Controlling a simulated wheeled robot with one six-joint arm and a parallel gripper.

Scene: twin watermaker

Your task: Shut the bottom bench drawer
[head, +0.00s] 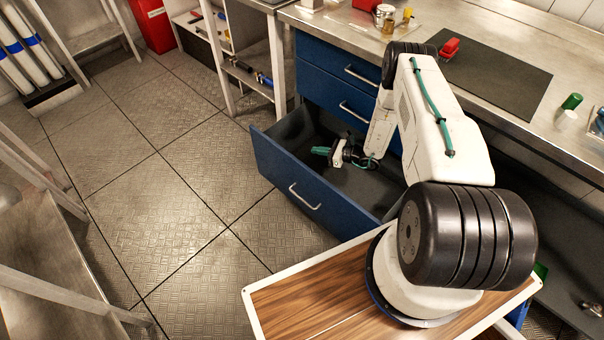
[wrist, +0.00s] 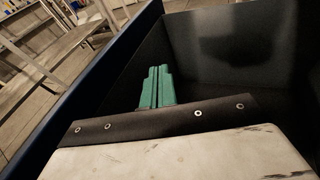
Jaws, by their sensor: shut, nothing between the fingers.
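The bottom bench drawer (head: 285,190) is pulled well out from the blue bench in the head view. Its blue front has a metal bar handle (head: 305,197). The two drawers above it are shut. My gripper (head: 321,151), with green fingers, is over the open drawer, inside or just above its dark interior, behind the front panel. In the wrist view the green fingers (wrist: 157,87) are together with nothing between them. The drawer's dark interior (wrist: 225,50) fills the right side there, and the blue front panel (wrist: 85,85) runs along the left. I cannot tell whether the fingers touch the drawer.
The steel bench top (head: 500,30) carries a black mat (head: 500,75), a red item (head: 449,47) and small jars. A shelf stand (head: 250,75) stands left of the drawers. The tiled floor (head: 180,190) before the drawer is clear. Grey frames stand at the left edge.

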